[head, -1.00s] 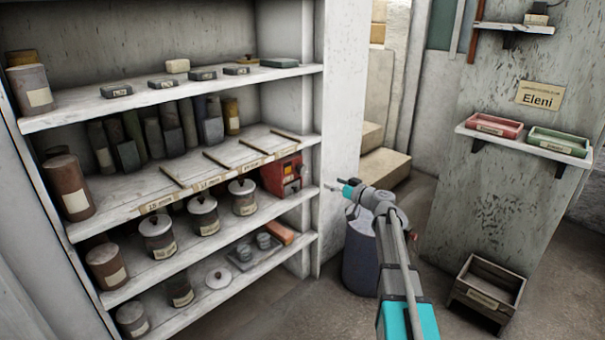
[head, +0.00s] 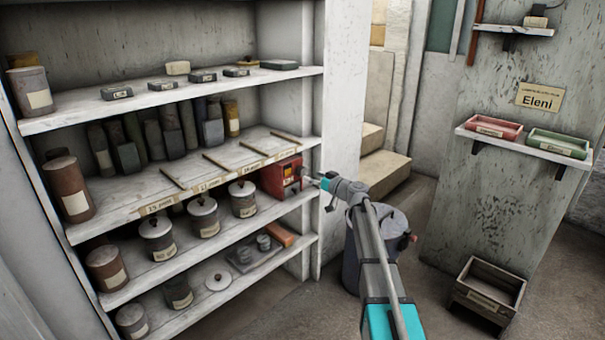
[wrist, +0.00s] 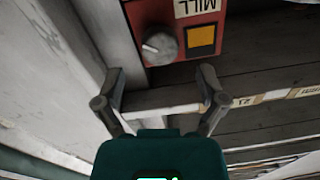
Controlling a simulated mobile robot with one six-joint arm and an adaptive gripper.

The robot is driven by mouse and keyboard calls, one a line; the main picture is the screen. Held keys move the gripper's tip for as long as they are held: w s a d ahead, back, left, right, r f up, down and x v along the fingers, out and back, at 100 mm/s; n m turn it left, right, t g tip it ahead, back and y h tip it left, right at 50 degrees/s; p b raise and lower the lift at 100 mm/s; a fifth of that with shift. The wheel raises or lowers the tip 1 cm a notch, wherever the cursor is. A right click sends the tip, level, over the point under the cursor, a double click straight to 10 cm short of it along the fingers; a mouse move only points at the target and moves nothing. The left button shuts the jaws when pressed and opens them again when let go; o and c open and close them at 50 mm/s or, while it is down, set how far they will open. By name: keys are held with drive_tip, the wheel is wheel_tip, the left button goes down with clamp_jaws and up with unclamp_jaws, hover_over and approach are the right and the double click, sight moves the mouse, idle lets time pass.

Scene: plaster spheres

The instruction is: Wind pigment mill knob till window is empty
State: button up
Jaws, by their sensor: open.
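The red pigment mill (head: 283,177) stands at the right end of the middle shelf in the head view. In the wrist view the mill (wrist: 215,52) appears upside down with a "MILL" label. Its round grey knob (wrist: 157,46) has a pale pointer mark. Beside the knob, the square window (wrist: 201,41) shows yellow-orange. My gripper (wrist: 160,88) is open and empty, its two fingers spread below the knob in the wrist view, apart from it. In the head view my gripper (head: 312,181) is just right of the mill, close to its face.
The shelf's white side post (head: 338,130) stands close to my gripper. A grey bin (head: 365,245) is behind my arm. Trays (head: 494,127) sit on a wall shelf at right; a wooden crate (head: 487,290) is on the floor.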

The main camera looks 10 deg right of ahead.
sight(304, 173)
drive_tip(key=shift+x, duration=2.4)
drive_tip(key=c, duration=1.1)
